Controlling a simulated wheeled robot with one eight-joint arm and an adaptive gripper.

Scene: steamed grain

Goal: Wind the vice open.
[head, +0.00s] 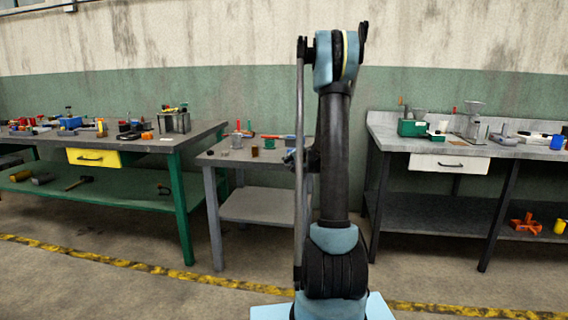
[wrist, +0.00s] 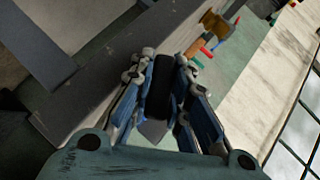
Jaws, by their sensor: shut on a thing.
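My gripper (wrist: 165,62) shows in the wrist view with its blue fingers closed on either side of a dark, elongated object (wrist: 160,88). I cannot tell whether this object is part of the vice. In the head view, a small part of my gripper (head: 289,158) shows at the right side of the small middle table, mostly hidden by my arm. No vice can be picked out with certainty in either view.
The grey middle table (head: 215,160) carries a brown jar (head: 255,150) and red and green items. A green-legged bench (head: 190,137) with a yellow drawer (head: 92,157) stands left. A grey bench (head: 385,137) stands right. Floor in front is clear.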

